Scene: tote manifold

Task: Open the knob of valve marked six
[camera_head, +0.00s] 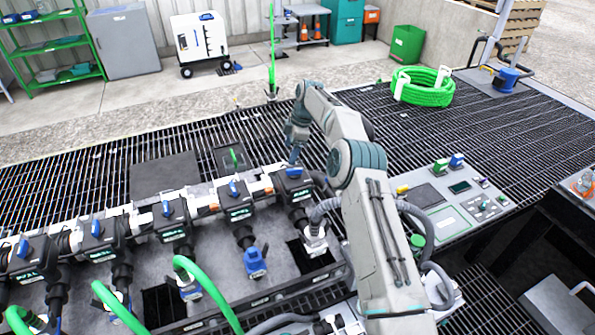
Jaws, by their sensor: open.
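A row of black valve blocks runs along the manifold, each with a blue knob on top and a small lit label too small to read, so I cannot tell which is marked six. The rightmost valve (299,193) has its blue knob (294,172) just under my gripper (294,157). My gripper points down and is open. The fingertips are close to this knob; I cannot tell whether they touch it. Other blue knobs are at the second valve from the right (234,189), the middle valve (167,208), and further left (96,226) and (23,247).
Green hoses (205,285) rise at the front left. A control panel (447,212) stands right of my arm. A coiled green hose (424,87) lies on the grating behind. A thin green upright (272,50) stands behind my gripper. The grating (70,180) behind the manifold is mostly clear.

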